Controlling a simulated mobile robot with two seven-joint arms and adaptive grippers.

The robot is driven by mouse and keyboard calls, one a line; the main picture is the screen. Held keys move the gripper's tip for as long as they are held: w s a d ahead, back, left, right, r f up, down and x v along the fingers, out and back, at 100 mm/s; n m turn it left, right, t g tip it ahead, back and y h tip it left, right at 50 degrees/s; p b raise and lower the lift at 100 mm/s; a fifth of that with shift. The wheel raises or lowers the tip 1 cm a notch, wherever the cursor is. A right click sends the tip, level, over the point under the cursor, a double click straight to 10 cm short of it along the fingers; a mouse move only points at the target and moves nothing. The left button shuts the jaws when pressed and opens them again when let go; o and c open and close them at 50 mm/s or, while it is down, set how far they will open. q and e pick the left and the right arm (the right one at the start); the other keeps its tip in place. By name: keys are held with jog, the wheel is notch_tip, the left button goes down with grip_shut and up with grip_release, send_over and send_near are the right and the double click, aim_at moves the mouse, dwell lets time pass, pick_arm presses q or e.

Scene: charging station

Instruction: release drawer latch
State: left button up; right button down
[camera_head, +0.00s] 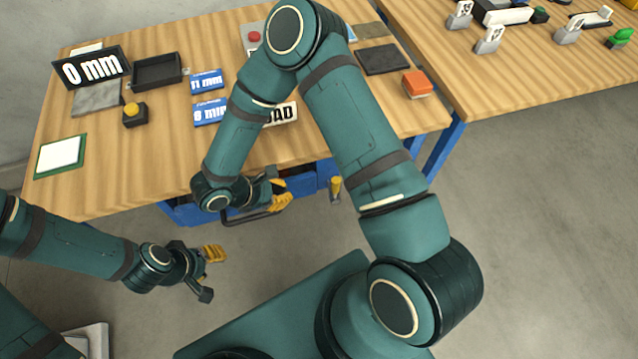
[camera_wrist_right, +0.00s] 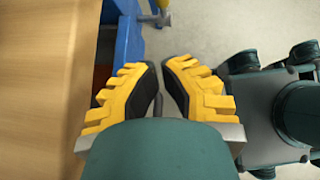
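The blue drawer unit (camera_head: 185,212) sits under the front edge of the workbench. A yellow-topped knob (camera_head: 335,186), possibly the latch, stands at its right front and appears small at the top of the right wrist view (camera_wrist_right: 162,5). A dark bar handle (camera_head: 252,217) runs along the drawer front. My right gripper (camera_head: 288,196) is at the handle, left of the knob. In the right wrist view its yellow fingers (camera_wrist_right: 161,66) are close together with a narrow gap; a thin grey piece shows between them, with no clear contact. My left gripper (camera_head: 216,272) is open and empty, away from the drawer.
The workbench top (camera_head: 160,165) carries a black tray (camera_head: 157,70), a "0 mm" sign (camera_head: 90,68), a yellow button (camera_head: 134,114) and an orange block (camera_head: 417,83). A second table (camera_head: 490,85) stands at right. The floor (camera_head: 540,210) at right is clear.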

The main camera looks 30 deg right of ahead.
aim_at(335, 189)
jog(key=shift+d+f, duration=0.1)
pick_arm(q)
jog(key=shift+w+f+b, duration=0.2)
jog(key=shift+f+b, duration=0.75)
pick_arm(e)
jog(key=d+r+x, duration=0.2)
jog(key=x, duration=1)
jog(key=shift+d+f, duration=0.2)
jog(key=shift+d, duration=0.05)
pick_arm(q)
jog(key=shift+s, duration=0.1)
pick_arm(e)
jog(key=shift+w+d, duration=0.1)
pick_arm(q)
jog(key=shift+s+d, duration=0.1)
jog(key=shift+s, duration=0.4)
pick_arm(e)
jog(key=shift+d+r+y, duration=0.15)
jog(key=shift+y, duration=0.25)
pick_arm(q)
jog(key=shift+s+f, duration=0.1)
